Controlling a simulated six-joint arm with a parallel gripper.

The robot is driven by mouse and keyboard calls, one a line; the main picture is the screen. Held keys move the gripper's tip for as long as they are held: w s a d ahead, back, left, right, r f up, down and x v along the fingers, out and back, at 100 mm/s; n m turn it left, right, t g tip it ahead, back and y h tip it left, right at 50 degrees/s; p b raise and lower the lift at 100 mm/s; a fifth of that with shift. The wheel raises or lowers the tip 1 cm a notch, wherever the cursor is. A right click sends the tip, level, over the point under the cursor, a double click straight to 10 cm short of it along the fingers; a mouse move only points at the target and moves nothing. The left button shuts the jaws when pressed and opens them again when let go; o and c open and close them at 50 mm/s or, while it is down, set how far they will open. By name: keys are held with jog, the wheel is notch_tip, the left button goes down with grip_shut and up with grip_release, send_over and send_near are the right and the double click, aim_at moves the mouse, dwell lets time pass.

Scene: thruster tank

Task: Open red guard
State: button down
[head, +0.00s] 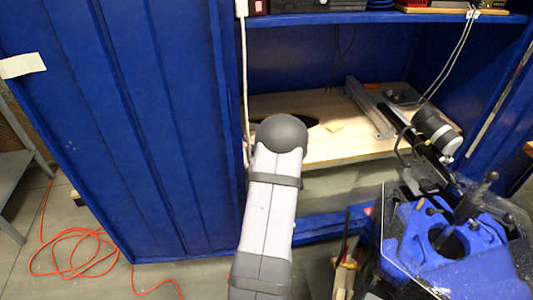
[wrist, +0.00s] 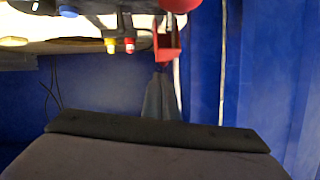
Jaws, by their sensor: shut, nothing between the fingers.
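In the wrist view, the red guard (wrist: 167,42) is a small red bracket-like piece near the top centre, below a panel edge. A red rounded part (wrist: 180,5) shows just above it, cut by the frame edge. My gripper (wrist: 161,74) is shut and empty. Its narrow grey fingers point up the picture, with their tips just under the guard's lower edge. I cannot tell whether they touch it. In the head view, my arm hides the gripper, and I cannot make out the guard.
Yellow- and red-tipped parts (wrist: 129,45) sit close left of the guard. Blue cabinet walls (head: 150,120) surround a wooden shelf (head: 350,140). A blue machine (head: 410,235) stands at right. An orange cable (head: 75,250) lies on the floor.

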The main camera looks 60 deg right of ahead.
jog(key=r+b+v, duration=0.1)
jog(key=r+v, duration=0.1)
jog(key=v, duration=0.9)
jog(key=shift+d+b, duration=0.3)
jog(key=shift+d, duration=0.05)
